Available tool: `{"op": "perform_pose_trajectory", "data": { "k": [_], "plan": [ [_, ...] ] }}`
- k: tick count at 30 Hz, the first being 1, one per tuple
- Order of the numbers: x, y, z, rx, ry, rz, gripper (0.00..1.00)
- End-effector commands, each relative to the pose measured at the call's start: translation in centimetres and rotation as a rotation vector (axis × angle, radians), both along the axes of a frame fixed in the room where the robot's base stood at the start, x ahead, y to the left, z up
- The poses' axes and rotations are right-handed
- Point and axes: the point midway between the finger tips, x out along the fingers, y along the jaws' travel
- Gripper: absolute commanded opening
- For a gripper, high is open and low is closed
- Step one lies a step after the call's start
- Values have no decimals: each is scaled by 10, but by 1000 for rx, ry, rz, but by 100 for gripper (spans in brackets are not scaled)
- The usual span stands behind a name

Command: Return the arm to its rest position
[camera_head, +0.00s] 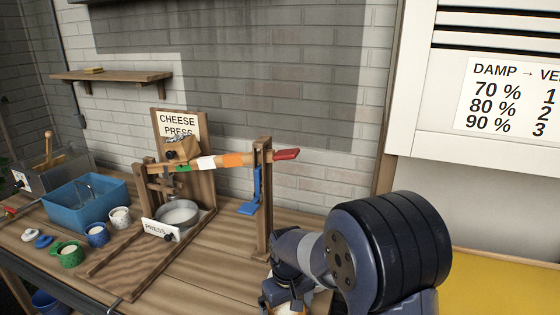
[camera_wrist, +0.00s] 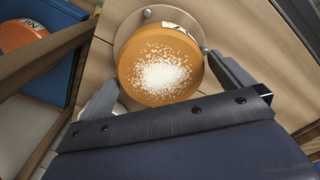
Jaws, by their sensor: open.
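My gripper (camera_head: 284,291) is at the lower middle of the head view, low over the wooden bench and partly cut off by the frame edge. In the wrist view my gripper (camera_wrist: 162,70) is open, with one finger on each side of a round orange cheese (camera_wrist: 135,82). White grains lie on top of the cheese. The cheese sits on a round pale plate (camera_wrist: 128,32). I cannot tell whether the fingers touch the cheese. My arm (camera_head: 385,255) is bent over the right part of the bench.
The cheese press (camera_head: 263,200) with its striped lever stands left of my arm. A pan (camera_head: 178,213), small cups, a blue tub (camera_head: 85,203) and a grey box (camera_head: 50,175) are further left. A yellow surface (camera_head: 500,280) and a white panel (camera_head: 460,130) are at right.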

Motion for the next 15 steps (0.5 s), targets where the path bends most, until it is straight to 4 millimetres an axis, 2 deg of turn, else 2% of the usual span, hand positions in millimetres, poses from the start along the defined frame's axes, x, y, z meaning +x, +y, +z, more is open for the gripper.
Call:
{"op": "perform_pose_trajectory", "data": {
  "k": [5, 7, 15],
  "plan": [
    [0, 0, -19, 0, 1, 0, 100],
    [0, 0, -13, 0, -1, 0, 100],
    [0, 0, -12, 0, -1, 0, 100]
  ]
}}
